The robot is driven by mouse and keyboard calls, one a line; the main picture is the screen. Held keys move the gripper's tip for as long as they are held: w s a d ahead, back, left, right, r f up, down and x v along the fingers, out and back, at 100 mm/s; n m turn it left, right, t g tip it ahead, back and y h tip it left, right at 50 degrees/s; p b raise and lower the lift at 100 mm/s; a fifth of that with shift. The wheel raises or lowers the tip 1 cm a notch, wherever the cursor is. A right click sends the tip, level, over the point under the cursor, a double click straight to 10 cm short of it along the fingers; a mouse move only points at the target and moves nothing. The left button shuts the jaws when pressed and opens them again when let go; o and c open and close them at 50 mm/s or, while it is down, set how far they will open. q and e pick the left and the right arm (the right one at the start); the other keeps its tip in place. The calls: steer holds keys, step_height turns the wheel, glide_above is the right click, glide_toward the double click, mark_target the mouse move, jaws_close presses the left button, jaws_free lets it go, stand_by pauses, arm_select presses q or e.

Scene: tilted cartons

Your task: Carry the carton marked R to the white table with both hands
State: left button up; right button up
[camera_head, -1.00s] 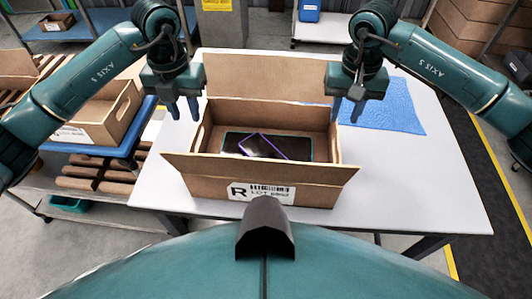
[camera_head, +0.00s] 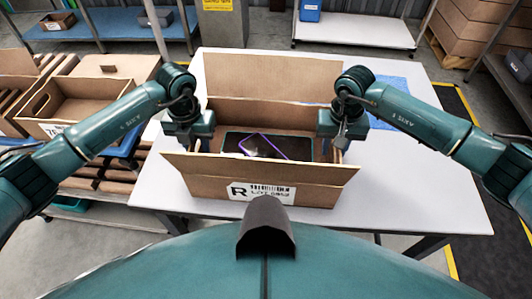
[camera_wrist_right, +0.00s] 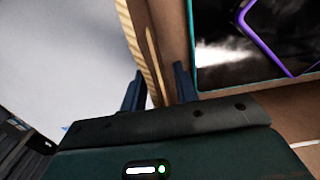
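The open carton marked R (camera_head: 220,190) stands on a pale grey-white table (camera_head: 420,185), its label facing me and its flaps spread. In it lie a dark flat panel and a purple-edged frame (camera_head: 265,146). My left gripper (camera_head: 195,143) is at the carton's left wall, fingers apart, one on each side as far as I see. My right gripper (camera_head: 338,146) is at the right wall. The right wrist view shows its fingers (camera_wrist_right: 158,85) open, astride the wall's top edge (camera_wrist_right: 140,45), with a gap on the inner side.
A blue mat (camera_head: 396,88) lies on the table behind my right arm. Another open carton (camera_head: 85,98) sits on a blue-topped stand at left. A low white table (camera_head: 355,33) stands at the back, with stacked brown boxes (camera_head: 475,30) to its right. The table's right side is clear.

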arm_select(q)
steer(key=shift+c, duration=0.4)
arm_select(e)
steer(key=shift+c, duration=0.4)
arm_select(q)
jaws_close()
arm_select(e)
jaws_close()
arm_select(q)
steer(key=shift+r, duration=0.1)
arm_select(e)
steer(key=shift+r, duration=0.1)
